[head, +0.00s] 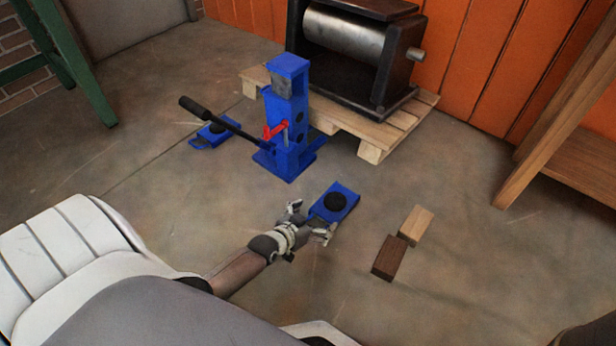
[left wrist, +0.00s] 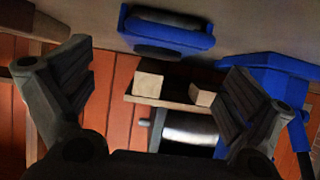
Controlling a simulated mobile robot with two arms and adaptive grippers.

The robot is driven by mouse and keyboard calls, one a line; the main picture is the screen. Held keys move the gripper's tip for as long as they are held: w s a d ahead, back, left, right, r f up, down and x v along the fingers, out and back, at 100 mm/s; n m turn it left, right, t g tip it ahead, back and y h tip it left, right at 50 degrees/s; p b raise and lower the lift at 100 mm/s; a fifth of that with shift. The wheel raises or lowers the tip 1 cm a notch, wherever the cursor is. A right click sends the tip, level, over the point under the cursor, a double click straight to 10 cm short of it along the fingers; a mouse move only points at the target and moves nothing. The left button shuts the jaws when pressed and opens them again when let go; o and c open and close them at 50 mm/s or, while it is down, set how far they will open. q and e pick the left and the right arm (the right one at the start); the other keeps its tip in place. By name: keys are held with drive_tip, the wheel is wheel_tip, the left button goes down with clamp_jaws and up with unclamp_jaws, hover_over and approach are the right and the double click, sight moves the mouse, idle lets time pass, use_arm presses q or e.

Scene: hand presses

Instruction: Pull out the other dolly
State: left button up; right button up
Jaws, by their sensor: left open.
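A blue dolly (head: 343,194) with a round black pad lies on the floor right of the jack. It also shows in the left wrist view (left wrist: 180,41), beyond the fingers near the top. My left gripper (head: 310,221) is open at the dolly's near end, its fingers spread to either side; I cannot tell whether they touch it. Its two fingers also show in the left wrist view (left wrist: 156,72), with nothing gripped between them. A second blue dolly (head: 212,130) lies on the floor left of the jack, partly behind the jack's handle. My right gripper is not in view.
A blue jack (head: 287,110) with a black lever stands close behind the near dolly. A wooden pallet (head: 369,152) carries a heavy roller machine (head: 345,45). Two wood blocks (head: 389,258) (head: 416,224) lie to the right. The floor in front is mostly clear.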

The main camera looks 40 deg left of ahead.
use_arm(q)
drive_tip(key=shift+v, duration=1.65)
